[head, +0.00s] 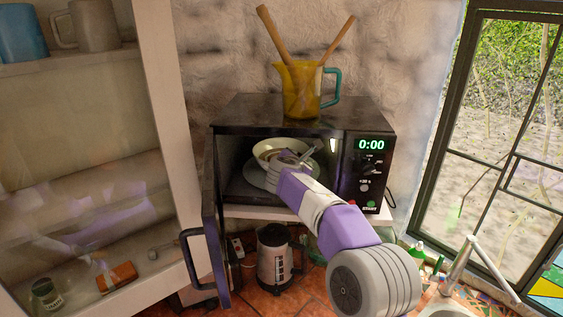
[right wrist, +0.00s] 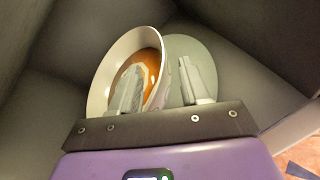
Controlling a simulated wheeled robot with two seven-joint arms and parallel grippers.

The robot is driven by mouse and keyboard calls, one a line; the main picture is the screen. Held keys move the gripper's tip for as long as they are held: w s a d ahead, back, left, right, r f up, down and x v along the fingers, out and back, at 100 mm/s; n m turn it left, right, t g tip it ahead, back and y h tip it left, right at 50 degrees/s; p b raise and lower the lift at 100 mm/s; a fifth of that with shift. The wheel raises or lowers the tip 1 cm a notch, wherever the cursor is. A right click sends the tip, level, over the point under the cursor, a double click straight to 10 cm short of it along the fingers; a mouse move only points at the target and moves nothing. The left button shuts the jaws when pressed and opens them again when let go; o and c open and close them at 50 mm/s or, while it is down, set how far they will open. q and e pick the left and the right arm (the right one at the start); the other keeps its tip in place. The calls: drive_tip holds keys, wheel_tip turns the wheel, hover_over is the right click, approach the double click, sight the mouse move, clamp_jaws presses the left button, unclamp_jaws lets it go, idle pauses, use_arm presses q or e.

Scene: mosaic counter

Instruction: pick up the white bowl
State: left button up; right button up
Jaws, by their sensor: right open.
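The white bowl (head: 264,149) sits inside the open microwave, on or just above a pale plate (head: 252,179). In the right wrist view the white bowl (right wrist: 103,64) looks tilted and shows an orange-brown inside; the plate (right wrist: 183,47) is behind it. My right gripper (head: 303,156) reaches into the microwave at the bowl's right side. In the right wrist view the gripper (right wrist: 163,70) is open, with one finger over the bowl's inside and the other outside it, the near wall between them. My arm hides part of the bowl and plate. My left gripper is not in view.
The microwave (head: 362,187) has its door (head: 210,215) swung open at left. A yellow jug (head: 298,92) with two wooden utensils stands on top. A kettle (head: 273,262) is below. A shelf cabinet is at left; a window and faucet (head: 458,262) are at right.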

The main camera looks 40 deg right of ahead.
drive_tip(key=shift+c, duration=0.2)
drive_tip(key=shift+f, duration=0.1)
clamp_jaws()
drive_tip(key=shift+r, duration=0.2)
idle(0.8)
